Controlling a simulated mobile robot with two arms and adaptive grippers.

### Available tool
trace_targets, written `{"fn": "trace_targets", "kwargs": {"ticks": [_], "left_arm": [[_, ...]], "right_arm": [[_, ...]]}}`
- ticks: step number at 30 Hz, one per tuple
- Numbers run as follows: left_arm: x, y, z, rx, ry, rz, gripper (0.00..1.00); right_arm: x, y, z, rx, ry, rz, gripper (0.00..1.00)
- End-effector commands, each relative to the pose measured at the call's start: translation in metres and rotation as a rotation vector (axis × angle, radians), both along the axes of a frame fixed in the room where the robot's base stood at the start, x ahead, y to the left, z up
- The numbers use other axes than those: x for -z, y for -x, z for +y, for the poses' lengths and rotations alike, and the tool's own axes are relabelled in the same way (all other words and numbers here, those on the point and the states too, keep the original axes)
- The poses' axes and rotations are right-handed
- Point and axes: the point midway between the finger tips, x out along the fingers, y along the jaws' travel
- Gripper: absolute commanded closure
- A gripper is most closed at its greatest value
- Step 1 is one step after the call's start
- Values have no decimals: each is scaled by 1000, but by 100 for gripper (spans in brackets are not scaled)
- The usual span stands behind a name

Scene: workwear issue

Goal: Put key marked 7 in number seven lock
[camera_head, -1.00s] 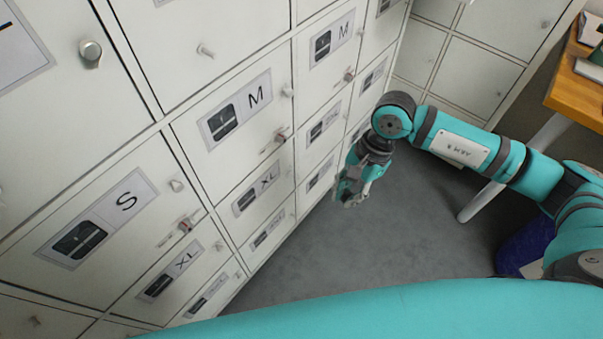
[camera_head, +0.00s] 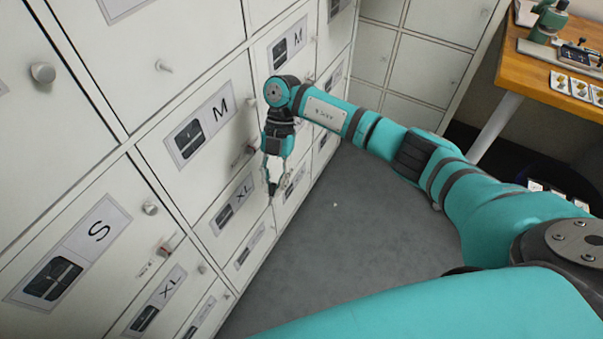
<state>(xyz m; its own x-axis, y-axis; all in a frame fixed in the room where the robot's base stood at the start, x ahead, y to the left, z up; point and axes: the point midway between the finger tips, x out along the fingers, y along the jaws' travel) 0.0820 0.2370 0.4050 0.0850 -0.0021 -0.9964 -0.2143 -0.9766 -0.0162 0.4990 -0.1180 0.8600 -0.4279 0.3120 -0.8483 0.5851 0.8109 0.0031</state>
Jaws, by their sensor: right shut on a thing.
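My right gripper (camera_head: 274,186) hangs fingers down in front of the white lockers (camera_head: 130,228), close to the doors at about the height of an XL label. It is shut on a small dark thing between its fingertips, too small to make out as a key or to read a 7. Several locker doors have small round locks, such as the one (camera_head: 150,208) by the S label. No lock number is readable, so I cannot tell which lock is number seven. Small reddish items, perhaps keys, sit at one lock (camera_head: 165,250) and another (camera_head: 250,150). My left gripper is out of view.
Locker labels read S (camera_head: 97,231), M (camera_head: 219,107) and XL (camera_head: 243,191). A wooden table (camera_head: 530,75) with a teal device (camera_head: 549,22) and cards stands at the upper right.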

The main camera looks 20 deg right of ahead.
Motion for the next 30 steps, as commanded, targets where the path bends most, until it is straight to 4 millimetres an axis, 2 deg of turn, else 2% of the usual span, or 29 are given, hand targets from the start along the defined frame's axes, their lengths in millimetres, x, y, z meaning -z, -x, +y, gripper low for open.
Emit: {"fn": "trace_targets", "kwargs": {"ticks": [6,14,18,24,30], "left_arm": [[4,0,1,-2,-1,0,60],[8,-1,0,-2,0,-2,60],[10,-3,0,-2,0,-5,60],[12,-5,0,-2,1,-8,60],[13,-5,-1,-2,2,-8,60]], "right_arm": [[18,-16,-16,625,-161,129,100],[39,-33,-39,1228,-408,150,100],[55,-41,-59,1505,-552,111,100],[70,-48,-84,1737,-684,40,100],[74,-53,-89,1790,-718,13,100]]}}
